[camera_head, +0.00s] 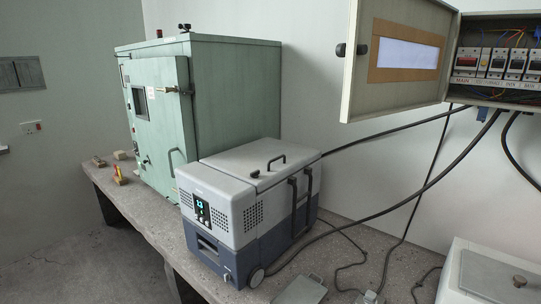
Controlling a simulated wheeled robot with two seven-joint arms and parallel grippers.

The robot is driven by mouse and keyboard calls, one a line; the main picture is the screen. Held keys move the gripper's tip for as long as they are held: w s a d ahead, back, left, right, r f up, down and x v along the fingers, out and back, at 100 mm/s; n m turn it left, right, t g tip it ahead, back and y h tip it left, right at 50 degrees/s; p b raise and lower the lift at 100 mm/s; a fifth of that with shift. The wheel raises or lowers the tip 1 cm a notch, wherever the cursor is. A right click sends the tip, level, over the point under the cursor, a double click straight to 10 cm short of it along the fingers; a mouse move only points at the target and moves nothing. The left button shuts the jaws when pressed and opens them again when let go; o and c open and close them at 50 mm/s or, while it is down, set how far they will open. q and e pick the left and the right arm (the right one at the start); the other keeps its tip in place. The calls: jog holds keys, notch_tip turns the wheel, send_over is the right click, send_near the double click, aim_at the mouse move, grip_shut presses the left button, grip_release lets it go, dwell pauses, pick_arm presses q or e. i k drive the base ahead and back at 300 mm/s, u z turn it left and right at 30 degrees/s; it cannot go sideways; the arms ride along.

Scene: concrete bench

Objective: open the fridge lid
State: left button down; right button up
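The fridge (225,228) is a portable box with a light grey upper part and a dark blue lower part, standing on the concrete bench. Its grey lid (238,162) looks shut, lying flat on top. A small black lid handle (276,161) stands up near the back of the lid, with a dark seam and a latch-like part close by. The front has a lit display reading about 13. A black side handle (293,205) runs along the right side. Neither of my grippers is in view.
A green metal cabinet (235,95) stands close behind the fridge. An open electrical box (405,55) hangs on the wall at upper right, with cables running down. A flat grey plate (302,290) and cables lie right of the fridge. Small tools (119,175) lie at left.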

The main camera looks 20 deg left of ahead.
aim_at(263, 154)
jog(key=z, duration=2.4)
jog(key=k, duration=1.1)
jog(key=u, duration=2.5)
